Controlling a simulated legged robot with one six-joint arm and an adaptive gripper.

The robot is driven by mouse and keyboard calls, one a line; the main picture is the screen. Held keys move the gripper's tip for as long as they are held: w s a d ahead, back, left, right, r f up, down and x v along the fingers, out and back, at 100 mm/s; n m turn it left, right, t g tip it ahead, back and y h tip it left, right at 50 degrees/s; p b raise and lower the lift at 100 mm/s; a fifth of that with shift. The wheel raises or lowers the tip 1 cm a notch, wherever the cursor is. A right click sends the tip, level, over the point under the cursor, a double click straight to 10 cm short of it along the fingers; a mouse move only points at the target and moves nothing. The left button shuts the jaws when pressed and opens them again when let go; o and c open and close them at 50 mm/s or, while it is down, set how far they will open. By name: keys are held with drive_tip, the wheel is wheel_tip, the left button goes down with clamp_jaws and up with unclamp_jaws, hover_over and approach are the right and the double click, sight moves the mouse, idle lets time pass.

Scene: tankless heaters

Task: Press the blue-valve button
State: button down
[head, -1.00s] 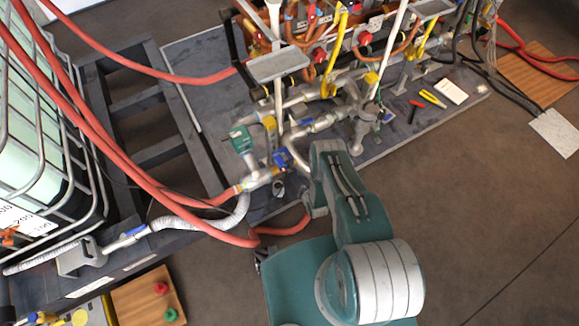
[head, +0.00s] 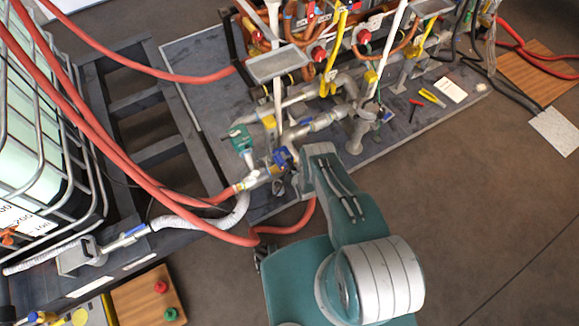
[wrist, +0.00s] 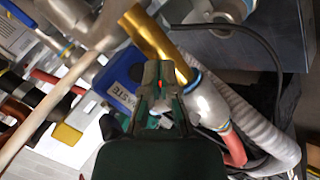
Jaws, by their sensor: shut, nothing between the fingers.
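A blue valve part (head: 282,157) sits on the grey pipework just beyond the end of my arm in the head view. In the wrist view a blue piece with white lettering (wrist: 122,88), partly readable as "WASTE", lies just left of the fingers. It appears to be the same part. My gripper (wrist: 158,72) is shut and empty, pointing at the pipework between this blue piece and a brass-coloured fitting (wrist: 152,38). Contact cannot be told. In the head view my arm hides the gripper. I cannot make out a separate button on the blue valve.
A green valve actuator (head: 240,139) stands left of the blue part. Red hoses (head: 150,185) and a ribbed white hose (head: 215,222) run close by. A wooden board (head: 135,298) with a red button (head: 160,287) and a green button (head: 170,314) lies at the lower left.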

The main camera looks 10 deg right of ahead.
drive_tip(key=shift+w+a, duration=0.2)
drive_tip(key=shift+w, duration=0.4)
drive_tip(key=shift+w, duration=0.1)
idle(1.0)
drive_tip(key=shift+w+a+r, duration=0.1)
drive_tip(key=shift+w, duration=0.15)
drive_tip(key=shift+w, duration=0.2)
idle(0.3)
